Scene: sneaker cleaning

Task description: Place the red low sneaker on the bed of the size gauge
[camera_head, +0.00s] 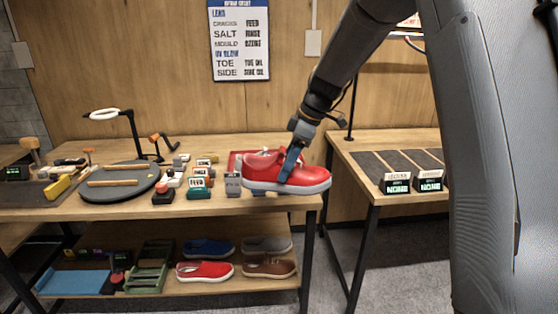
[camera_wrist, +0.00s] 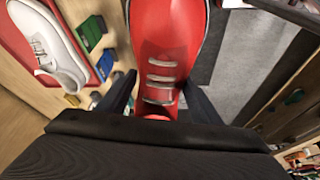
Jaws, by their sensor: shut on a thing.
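My gripper (camera_head: 291,166) is shut on the red low sneaker (camera_head: 315,176), which has a white sole. The sneaker is held roughly level, toe to the right, at the right end of the workbench. In the wrist view the red sneaker (camera_wrist: 168,35), with pale lace bars, lies between my two dark fingers (camera_wrist: 160,100). I cannot tell for sure which thing is the size gauge. A small blue piece (camera_head: 258,190) shows under the sneaker's heel; I cannot tell whether they touch.
A red tray (camera_head: 235,160) is behind the sneaker; in the wrist view it holds a white shoe (camera_wrist: 50,45). Several small blocks, a dark round turntable (camera_head: 118,190) and a ring lamp (camera_head: 101,114) stand left. Other shoes, including a red slip-on (camera_head: 205,271), sit on the lower shelf.

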